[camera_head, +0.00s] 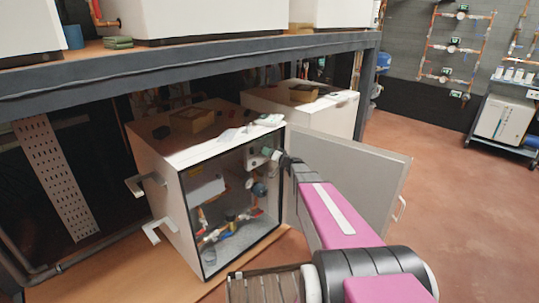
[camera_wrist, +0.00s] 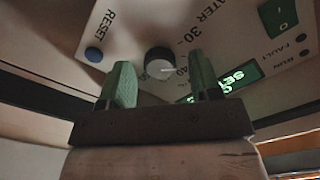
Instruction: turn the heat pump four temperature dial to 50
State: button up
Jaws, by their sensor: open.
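The open heat pump cabinet (camera_head: 162,175) stands on a wooden shelf in the head view, its door (camera_head: 350,180) swung out to the right. My gripper (camera_head: 272,155) reaches past the door edge to the control panel (camera_head: 254,158) inside. In the wrist view, a round dark dial (camera_wrist: 158,62) with a light face and pointer line sits on the white panel. My gripper (camera_wrist: 160,72) is open, one green fingertip on each side of the dial; contact cannot be told. Scale numbers beside the dial are partly hidden, so its setting is unclear.
A lit green display (camera_wrist: 240,76) and a green switch (camera_wrist: 279,16) are to the right. Pipes and valves (camera_head: 230,225) fill the cabinet's lower part. A shelf beam (camera_head: 200,68) runs above.

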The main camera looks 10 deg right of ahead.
jog(key=c, duration=0.9)
jog(key=shift+c, duration=0.2)
jog(key=shift+f+m, duration=0.15)
jog(key=shift+m, duration=5.8)
jog(key=shift+f+m, duration=0.1)
jog(key=shift+m, duration=5.85)
